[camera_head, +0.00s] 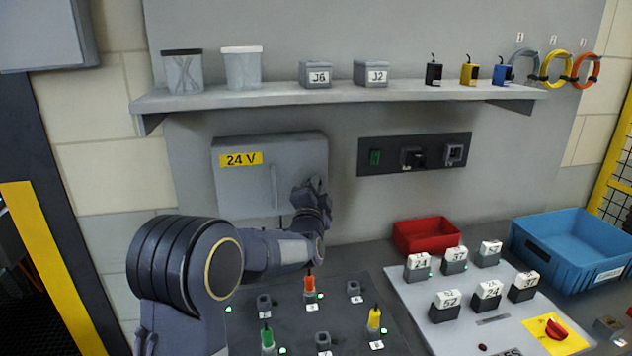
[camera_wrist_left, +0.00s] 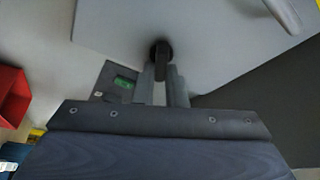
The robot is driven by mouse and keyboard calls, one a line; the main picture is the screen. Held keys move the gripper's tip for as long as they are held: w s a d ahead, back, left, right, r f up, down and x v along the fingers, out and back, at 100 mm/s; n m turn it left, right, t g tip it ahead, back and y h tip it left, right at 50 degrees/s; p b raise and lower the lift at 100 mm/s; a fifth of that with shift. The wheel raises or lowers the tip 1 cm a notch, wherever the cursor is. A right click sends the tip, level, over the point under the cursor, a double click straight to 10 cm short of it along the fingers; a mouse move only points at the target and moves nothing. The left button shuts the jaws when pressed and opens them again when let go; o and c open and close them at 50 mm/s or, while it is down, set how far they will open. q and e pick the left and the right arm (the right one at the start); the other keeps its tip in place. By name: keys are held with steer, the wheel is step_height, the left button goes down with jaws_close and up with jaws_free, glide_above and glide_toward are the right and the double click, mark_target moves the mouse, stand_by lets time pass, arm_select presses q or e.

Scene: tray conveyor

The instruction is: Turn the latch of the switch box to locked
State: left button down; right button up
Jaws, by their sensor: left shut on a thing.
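The grey switch box (camera_head: 235,190) with a yellow "24 V" label hangs on the back wall, its door flat against it. A vertical bar handle (camera_head: 274,187) shows on the door and at the top right of the left wrist view (camera_wrist_left: 283,14). My left gripper (camera_head: 314,188) is at the right edge of the door. In the left wrist view its fingers (camera_wrist_left: 161,82) are shut on the black latch (camera_wrist_left: 161,52), whose bar lies between them. In the head view the gripper hides the latch. My right gripper is in neither view.
A shelf (camera_head: 300,98) with jars and small boxes runs above. A black switch panel (camera_head: 385,160) is right of the box. Below are a board with plugs, a red bin (camera_head: 425,237) and a blue crate (camera_head: 570,243). The wall left of the box is clear.

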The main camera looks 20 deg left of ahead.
arm_select(q)
steer(key=shift+f+m+g+h+p, duration=0.1)
steer(key=shift+m+g+h+p, duration=0.3)
steer(key=shift+m+p, duration=0.9)
steer(key=shift+m+g+h+p, duration=0.4)
steer(key=shift+m+p, duration=0.5)
steer(key=shift+m, duration=0.7)
steer(key=c, duration=1.5)
jaws_free()
steer(key=b+v, duration=0.1)
steer(key=v, duration=0.6)
steer(key=shift+s+d, duration=0.25)
steer(key=shift+s, duration=0.1)
